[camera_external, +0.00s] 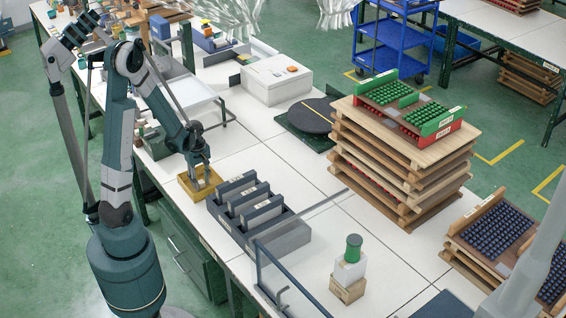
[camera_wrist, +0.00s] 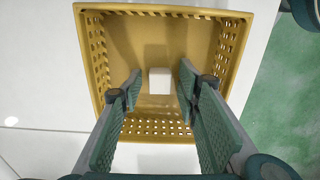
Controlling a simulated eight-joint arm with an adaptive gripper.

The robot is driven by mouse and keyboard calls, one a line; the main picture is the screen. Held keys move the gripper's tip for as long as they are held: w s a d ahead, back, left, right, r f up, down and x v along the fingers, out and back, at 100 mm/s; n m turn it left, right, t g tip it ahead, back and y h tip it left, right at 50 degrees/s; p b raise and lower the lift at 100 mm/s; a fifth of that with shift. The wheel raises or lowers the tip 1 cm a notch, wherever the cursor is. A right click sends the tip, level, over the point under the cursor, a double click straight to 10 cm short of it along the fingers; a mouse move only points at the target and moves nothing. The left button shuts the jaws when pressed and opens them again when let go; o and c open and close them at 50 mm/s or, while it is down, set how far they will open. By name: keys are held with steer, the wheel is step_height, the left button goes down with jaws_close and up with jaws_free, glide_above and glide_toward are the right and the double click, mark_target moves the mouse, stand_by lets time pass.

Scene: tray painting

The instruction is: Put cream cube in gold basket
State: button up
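The gold basket (camera_external: 190,193) stands on the white bench near its left edge, and its perforated walls fill much of the wrist view (camera_wrist: 160,10). The cream cube (camera_wrist: 160,80) shows inside the basket's outline, near the middle of its floor. My gripper (camera_external: 201,182) points down over and into the basket. In the wrist view its two fingers (camera_wrist: 160,84) are apart, one on each side of the cube, with a gap on both sides. I cannot make out the cube in the external view.
A grey holder with upright dark slabs (camera_external: 250,212) stands just right of the basket. A stack of wooden trays (camera_external: 400,160), a dark round turntable (camera_external: 312,116) and a white box (camera_external: 276,80) stand farther back. Bare bench lies behind the basket.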

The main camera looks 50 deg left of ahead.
mark_target(201, 182)
steer(key=shift+r, duration=0.2)
step_height(201, 182, up, 12)
steer(key=p, duration=0.3)
stand_by(0.7)
stand_by(0.8)
steer(key=s+d+r+m+t, duration=0.3)
steer(key=d+r+m, duration=0.6)
steer(key=d+r, duration=0.1)
steer(key=s+d+r+m+t, duration=0.4)
steer(key=d+r+m, duration=0.5)
steer(key=d, duration=0.3)
steer(key=shift+r, duration=0.4)
steer(key=shift+s, duration=0.1)
stand_by(0.9)
